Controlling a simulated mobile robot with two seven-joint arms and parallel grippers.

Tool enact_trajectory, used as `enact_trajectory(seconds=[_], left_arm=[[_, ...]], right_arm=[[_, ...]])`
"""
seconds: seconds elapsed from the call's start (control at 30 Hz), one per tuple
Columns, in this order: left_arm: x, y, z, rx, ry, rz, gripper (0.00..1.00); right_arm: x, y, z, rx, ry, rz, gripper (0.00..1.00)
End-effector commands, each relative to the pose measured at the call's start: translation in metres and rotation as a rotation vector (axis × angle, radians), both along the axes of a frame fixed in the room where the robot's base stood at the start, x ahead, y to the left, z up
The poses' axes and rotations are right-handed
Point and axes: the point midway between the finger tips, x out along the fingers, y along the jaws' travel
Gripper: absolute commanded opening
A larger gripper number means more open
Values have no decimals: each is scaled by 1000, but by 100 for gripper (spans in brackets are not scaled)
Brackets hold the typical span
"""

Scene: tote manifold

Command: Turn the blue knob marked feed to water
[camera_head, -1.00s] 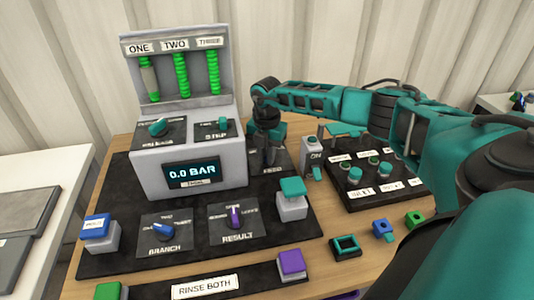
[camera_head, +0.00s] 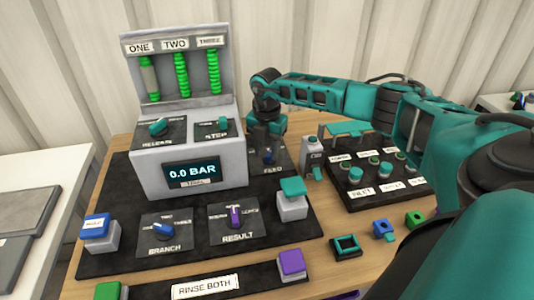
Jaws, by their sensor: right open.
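The blue feed knob (camera_head: 267,155) sits on a dark plate marked FEED, to the right of the grey gauge box. It is small in the picture, and the words around its dial are too small to read. My right gripper (camera_head: 268,142) comes in from the right and points down just above and behind the knob. Its fingertips are small and partly merged with the knob, so I cannot tell whether they touch it. The jaws are open. My left gripper is out of the picture.
The gauge box (camera_head: 190,172) reads 0.0 BAR and stands close left of the gripper. A grey switch post (camera_head: 313,160) and a dark panel of green knobs (camera_head: 357,173) are to the right. BRANCH (camera_head: 161,229) and RESULT (camera_head: 235,216) knobs are in front.

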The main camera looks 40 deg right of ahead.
Motion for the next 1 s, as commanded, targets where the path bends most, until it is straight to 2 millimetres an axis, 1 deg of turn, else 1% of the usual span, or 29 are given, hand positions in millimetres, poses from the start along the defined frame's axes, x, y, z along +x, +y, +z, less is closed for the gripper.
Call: enact_trajectory(seconds=[0.03, 0.1, 0.3, 0.4, 0.5, 0.67, 1.0], left_arm=[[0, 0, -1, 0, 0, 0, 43], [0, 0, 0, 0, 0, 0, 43], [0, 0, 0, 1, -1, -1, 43], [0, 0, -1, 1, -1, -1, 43], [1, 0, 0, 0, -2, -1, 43], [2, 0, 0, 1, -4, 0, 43], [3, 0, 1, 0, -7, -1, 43]], right_arm=[[0, -1, 11, -1, -4, -1, 42], [1, -1, 28, -1, -5, -1, 42], [1, -1, 72, -1, -6, -2, 42], [0, -1, 89, -1, -4, -3, 42], [0, -1, 101, -1, -3, -3, 42], [0, -1, 109, -1, -2, -3, 42], [0, -1, 110, -1, 0, -3, 42]])
